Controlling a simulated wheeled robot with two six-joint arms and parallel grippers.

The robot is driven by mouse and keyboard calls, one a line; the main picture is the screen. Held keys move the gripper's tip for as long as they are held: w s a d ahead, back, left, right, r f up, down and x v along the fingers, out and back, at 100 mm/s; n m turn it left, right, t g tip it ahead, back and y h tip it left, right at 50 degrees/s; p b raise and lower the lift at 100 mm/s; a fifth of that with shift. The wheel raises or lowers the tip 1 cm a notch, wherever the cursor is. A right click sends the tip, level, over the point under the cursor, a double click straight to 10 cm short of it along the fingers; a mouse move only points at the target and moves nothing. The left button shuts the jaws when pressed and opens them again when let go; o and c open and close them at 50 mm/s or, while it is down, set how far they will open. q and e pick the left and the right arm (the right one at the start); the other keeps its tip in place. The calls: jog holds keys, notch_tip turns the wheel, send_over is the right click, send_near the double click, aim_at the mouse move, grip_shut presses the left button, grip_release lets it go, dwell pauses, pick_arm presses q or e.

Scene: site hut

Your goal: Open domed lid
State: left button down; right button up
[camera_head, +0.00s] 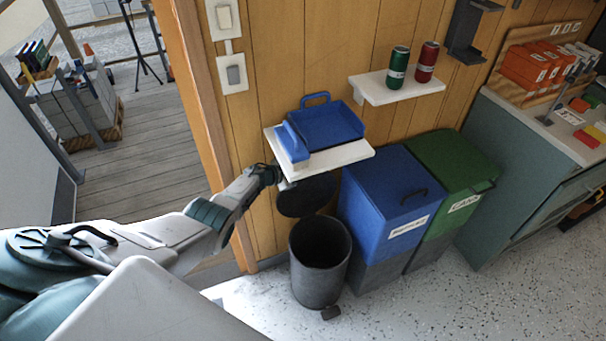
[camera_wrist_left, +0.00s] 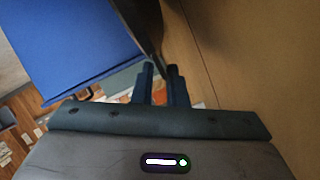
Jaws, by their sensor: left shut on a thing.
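The dark grey round bin (camera_head: 318,275) stands on the floor by the wall, and its mouth is uncovered. The dark domed lid (camera_head: 306,197) is tilted up behind the mouth, against the wall side. It also shows edge-on in the left wrist view (camera_wrist_left: 143,25). My left gripper (camera_head: 284,184) is at the upper left of the lid, just under the white shelf. In the wrist view its fingers (camera_wrist_left: 160,72) are close together at the lid's edge, shut on it. The exact contact is partly hidden. My right gripper is not in view.
A white shelf (camera_head: 345,156) with a blue dustpan (camera_head: 333,125) and brush is right above my gripper. A blue bin (camera_head: 375,200) and green bin (camera_head: 450,165) stand close on the right. A doorway post (camera_head: 205,100) is at the left. Floor in front is clear.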

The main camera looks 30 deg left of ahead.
pick_arm(q)
jog(key=shift+a, duration=0.1)
jog(key=c, duration=1.6)
grip_release()
jog(key=shift+f, duration=0.1)
jog(key=shift+s+a, duration=0.1)
jog(key=shift+s, duration=0.1)
jog(key=shift+p+v, duration=2)
jog(key=shift+v, duration=3.25)
